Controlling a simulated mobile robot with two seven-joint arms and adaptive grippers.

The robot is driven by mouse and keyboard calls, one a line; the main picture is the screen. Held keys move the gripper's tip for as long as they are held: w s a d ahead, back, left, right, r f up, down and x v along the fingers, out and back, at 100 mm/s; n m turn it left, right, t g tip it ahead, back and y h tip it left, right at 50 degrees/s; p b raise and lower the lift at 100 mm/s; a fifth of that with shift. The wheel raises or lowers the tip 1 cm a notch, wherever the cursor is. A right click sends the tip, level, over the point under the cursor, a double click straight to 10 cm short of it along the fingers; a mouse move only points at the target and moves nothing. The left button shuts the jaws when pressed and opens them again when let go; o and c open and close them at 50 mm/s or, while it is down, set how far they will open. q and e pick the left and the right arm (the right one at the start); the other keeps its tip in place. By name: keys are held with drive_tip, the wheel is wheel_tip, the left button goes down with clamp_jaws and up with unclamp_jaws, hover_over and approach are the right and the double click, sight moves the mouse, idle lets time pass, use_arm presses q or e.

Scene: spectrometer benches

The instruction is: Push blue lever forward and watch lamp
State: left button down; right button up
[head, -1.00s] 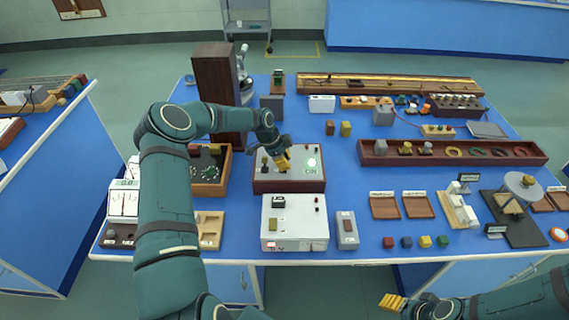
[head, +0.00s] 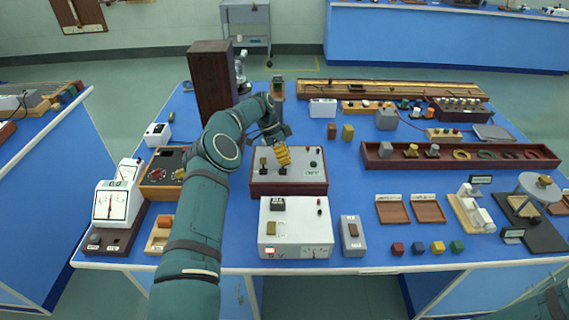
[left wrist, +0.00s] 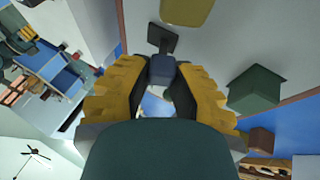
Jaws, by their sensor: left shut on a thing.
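The panel box (head: 300,172) with dark red-brown sides and a pale top stands near the middle of the bench. My left gripper (head: 283,157) has yellow fingers and is over its top. In the left wrist view the fingers are shut on the blue lever knob (left wrist: 162,71), with a dark plate behind it. The stem is mostly hidden. Another lever (head: 263,164) stands left of the gripper, and a yellow knob (left wrist: 187,10) shows in the wrist view. The lamp (head: 312,163) on the right of the panel looks dark. My right gripper is out of view.
A white supply box (head: 295,235) with a red display stands just in front of the panel. A grey switch box (head: 352,237) is right of it. A tall brown cabinet (head: 210,90) stands behind left. The blue bench right of the panel is partly clear.

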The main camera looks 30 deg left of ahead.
use_arm(q)
drive_tip(key=shift+f, duration=0.15)
idle(0.3)
drive_tip(key=c, duration=0.8)
unclamp_jaws()
wheel_tip(320, 180, up, 10)
drive_tip(key=shift+r, duration=0.1)
